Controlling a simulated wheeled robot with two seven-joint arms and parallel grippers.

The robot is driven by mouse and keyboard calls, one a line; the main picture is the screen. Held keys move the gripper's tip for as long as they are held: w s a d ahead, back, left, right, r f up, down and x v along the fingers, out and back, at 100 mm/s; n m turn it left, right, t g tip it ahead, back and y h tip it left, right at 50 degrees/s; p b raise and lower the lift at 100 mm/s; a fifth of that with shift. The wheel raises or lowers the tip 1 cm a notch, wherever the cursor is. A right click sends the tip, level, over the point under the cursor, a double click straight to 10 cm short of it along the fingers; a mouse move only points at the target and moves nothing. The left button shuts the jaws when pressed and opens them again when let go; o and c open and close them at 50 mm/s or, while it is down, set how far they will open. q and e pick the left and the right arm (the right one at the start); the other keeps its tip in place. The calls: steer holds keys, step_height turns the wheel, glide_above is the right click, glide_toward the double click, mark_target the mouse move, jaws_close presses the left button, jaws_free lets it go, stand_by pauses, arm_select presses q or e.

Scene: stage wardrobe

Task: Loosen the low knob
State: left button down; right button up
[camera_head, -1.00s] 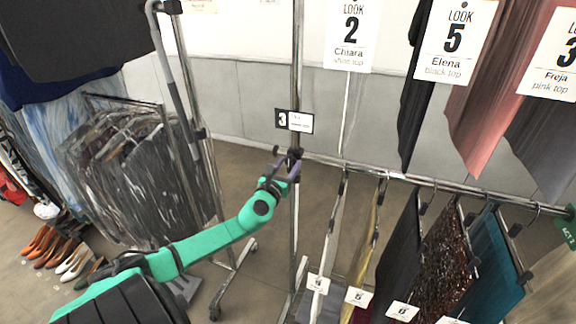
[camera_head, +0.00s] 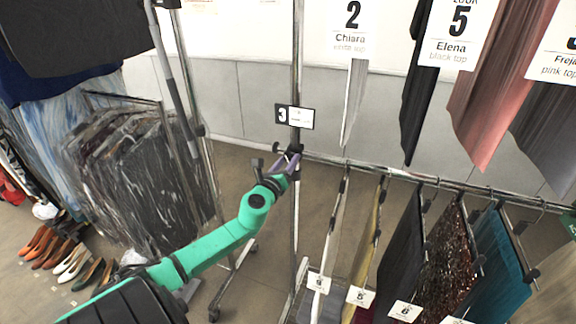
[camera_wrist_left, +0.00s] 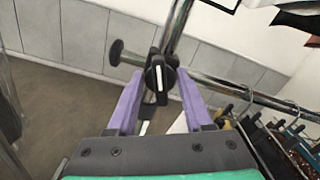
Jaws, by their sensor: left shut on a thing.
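The low knob (camera_wrist_left: 158,77) is black with a white mark on its face and sits at the joint of the chrome upright (camera_head: 296,70) and the lower rail. My left gripper (camera_wrist_left: 160,80) has its two purple fingers on either side of the knob, shut on it. In the head view, my left gripper (camera_head: 287,160) is at the upright, just under the number 3 sign, and hides most of the knob. My right gripper is not in view.
The lower rail (camera_head: 400,173) runs right from the joint, with several garments hanging from it. A black round end piece (camera_wrist_left: 117,50) sticks out left of the knob. Another rack upright (camera_head: 180,90) stands left of my arm. Shoes (camera_head: 70,262) line the floor at left.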

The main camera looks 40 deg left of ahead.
arm_select(q)
steer(key=n, duration=0.2)
steer(key=shift+f+n+b, duration=0.1)
steer(key=shift+n+b, duration=0.3)
steer(key=n, duration=0.3)
steer(key=shift+a+n+b, duration=0.1)
steer(key=shift+n+b, duration=0.2)
steer(key=shift+n, duration=0.1)
steer(key=n, duration=0.3)
steer(key=shift+a+f+n, duration=0.1)
steer(key=shift+f+n, duration=0.05)
steer(key=shift+n, duration=1.65)
steer(key=shift+c, duration=1.5)
jaws_free()
steer(key=shift+s, duration=0.1)
steer(key=shift+s, duration=0.1)
